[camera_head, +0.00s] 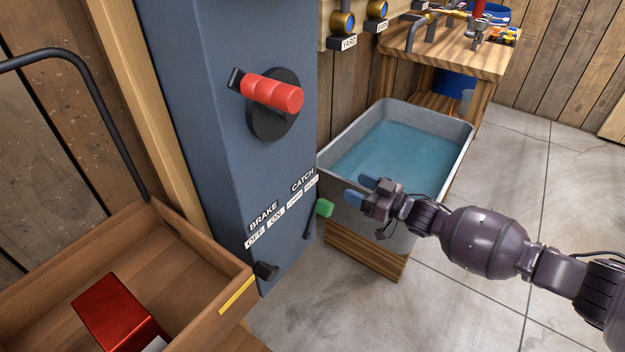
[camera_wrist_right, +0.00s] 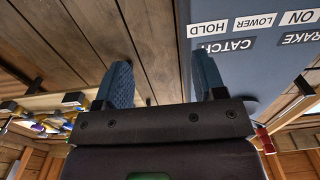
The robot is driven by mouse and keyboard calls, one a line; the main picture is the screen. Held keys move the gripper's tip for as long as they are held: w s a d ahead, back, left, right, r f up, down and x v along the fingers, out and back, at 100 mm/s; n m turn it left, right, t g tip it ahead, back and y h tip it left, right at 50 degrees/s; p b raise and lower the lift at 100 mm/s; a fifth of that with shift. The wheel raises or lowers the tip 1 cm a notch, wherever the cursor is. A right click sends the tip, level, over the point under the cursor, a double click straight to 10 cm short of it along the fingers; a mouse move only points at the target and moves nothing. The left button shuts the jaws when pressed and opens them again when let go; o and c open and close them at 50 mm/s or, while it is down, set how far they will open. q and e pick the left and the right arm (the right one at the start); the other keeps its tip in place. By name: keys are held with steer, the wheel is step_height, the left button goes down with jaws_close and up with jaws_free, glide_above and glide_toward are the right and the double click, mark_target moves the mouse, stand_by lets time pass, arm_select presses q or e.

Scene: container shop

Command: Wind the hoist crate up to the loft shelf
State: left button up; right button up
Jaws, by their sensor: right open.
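The wooden hoist crate (camera_head: 195,248) with a black bail handle (camera_head: 96,85) is at the lower left and holds a red box (camera_head: 115,312). To its right stands the blue-grey hoist post (camera_head: 200,120). A crank with a red grip (camera_head: 272,93) sits on a black disc on the post. Below are a black brake lever (camera_head: 265,271) and a green-tipped catch lever (camera_head: 324,207), with labels above. My right gripper (camera_head: 361,189) is open and empty, just right of the green tip and apart from it. Its fingers frame the right wrist view (camera_wrist_right: 163,78). The loft shelf is not in view.
A grey tub of water (camera_head: 455,134) on a wooden stand is behind my right gripper. A wooden bench (camera_head: 405,45) with taps stands at the back. Concrete floor (camera_head: 520,180) is clear at the right.

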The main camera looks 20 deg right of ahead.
arm_select(q)
steer(key=shift+w+r, duration=0.2)
steer(key=shift+w, duration=0.05)
steer(key=r, duration=0.1)
steer(key=r+p, duration=0.1)
steer(key=p, duration=0.1)
steer(key=shift+w+a+r+t, duration=0.1)
steer(key=shift+w+r+t, duration=0.2)
steer(key=shift+r, duration=0.1)
arm_select(e)
steer(key=v, duration=0.8)
